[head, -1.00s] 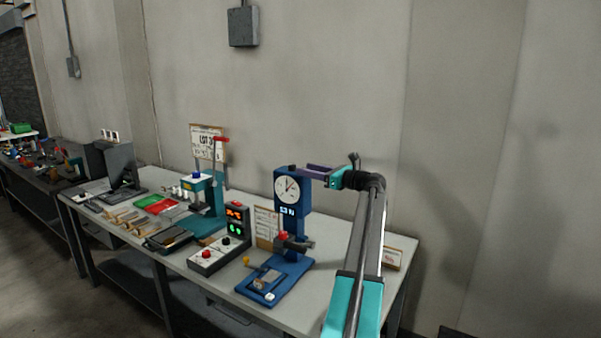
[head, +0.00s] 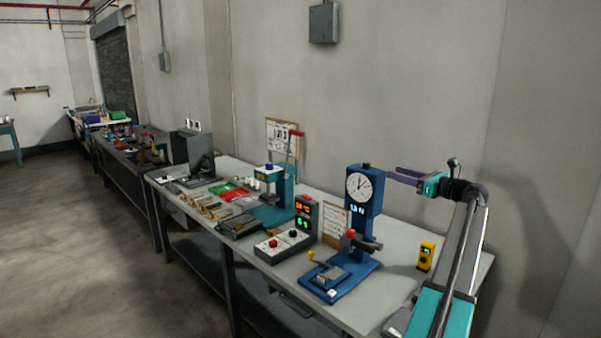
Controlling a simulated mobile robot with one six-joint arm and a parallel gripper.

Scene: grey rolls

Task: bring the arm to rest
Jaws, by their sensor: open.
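My arm rises at the right of the head view, with a grey link and teal parts, and bends over at a black joint. My gripper (head: 405,175) has purple fingers that point left, and it is open with nothing seen between them. It appears in the picture just right of the dial on the blue press-like stand (head: 361,215), above the bench top. Whether it touches the stand cannot be told for sure, but a gap seems to show.
The long grey bench (head: 400,238) holds a control box (head: 283,244), a teal press (head: 272,213), a yellow device (head: 426,256) and several small parts. A dark bench (head: 130,158) stands farther left. The wall is behind; open floor (head: 75,230) lies at left.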

